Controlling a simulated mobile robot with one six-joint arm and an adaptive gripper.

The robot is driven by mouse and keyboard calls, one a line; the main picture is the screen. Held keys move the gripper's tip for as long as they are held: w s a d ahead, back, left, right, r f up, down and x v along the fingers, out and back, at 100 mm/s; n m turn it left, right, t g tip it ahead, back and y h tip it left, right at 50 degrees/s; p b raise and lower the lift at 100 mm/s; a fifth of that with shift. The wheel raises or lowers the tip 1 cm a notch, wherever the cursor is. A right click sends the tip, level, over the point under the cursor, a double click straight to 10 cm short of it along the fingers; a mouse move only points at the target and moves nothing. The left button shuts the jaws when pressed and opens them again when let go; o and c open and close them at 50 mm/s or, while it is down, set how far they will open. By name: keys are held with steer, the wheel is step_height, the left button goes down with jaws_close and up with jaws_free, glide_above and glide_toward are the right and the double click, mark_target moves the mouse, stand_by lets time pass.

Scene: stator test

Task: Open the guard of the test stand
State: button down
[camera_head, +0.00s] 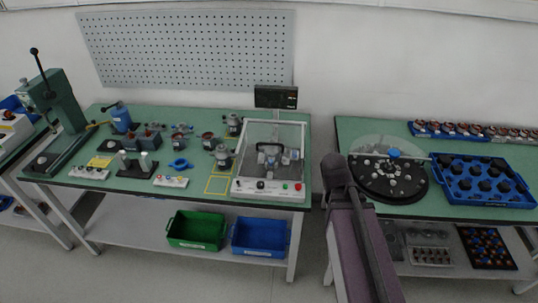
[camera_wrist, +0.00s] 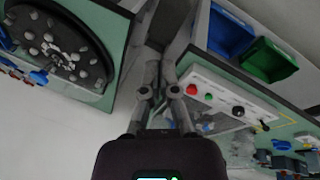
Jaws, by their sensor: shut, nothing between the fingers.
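The test stand (camera_head: 268,188) is a white box with knobs and coloured buttons on its front, near the right end of the left green table. Its clear guard (camera_head: 275,131) has a pale frame and appears down over the fixture inside. A black handle-like bar (camera_head: 268,148) shows at the guard's middle. In the wrist view, the stand's panel (camera_wrist: 219,97) is right of my gripper (camera_wrist: 161,64), and part of the guard shows beside it. My gripper is shut and empty, apart from the stand. My fingers cannot be made out in the head view.
A small screen (camera_head: 276,97) stands behind the test stand. Motor parts and tools fill the table to its left. Right of my arm, another table holds a round dark turntable (camera_head: 388,199) and a blue tray (camera_head: 482,202). A floor gap separates the tables.

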steer(key=w+a+f+n+t+h+b, duration=0.2)
steer(key=w+a+n+t+b, duration=0.15)
steer(key=w+n, duration=0.3)
steer(key=n+t+y+b, duration=0.4)
steer(key=n+t+b, duration=0.65)
steer(key=n, duration=1.35)
glide_toward(269, 153)
steer(key=r, duration=0.2)
steer(key=shift+w+f+p, duration=0.1)
steer(key=shift+f+p, duration=0.05)
steer(key=shift+p, duration=0.25)
steer(key=shift+w, duration=0.15)
steer(key=shift+w+d+f+b, duration=0.1)
steer(key=shift+w+f+b, duration=0.15)
steer(key=shift+w, duration=1.35)
steer(key=shift+w+f+b, duration=0.2)
steer(key=shift+w+f, duration=0.05)
steer(key=shift+w, duration=1.35)
steer(key=shift+w+d+f+b, duration=0.1)
steer(key=shift+w+f+b, duration=0.15)
steer(key=shift+w, duration=1.35)
steer(key=shift+a+r, duration=0.15)
steer(key=shift+r, duration=0.05)
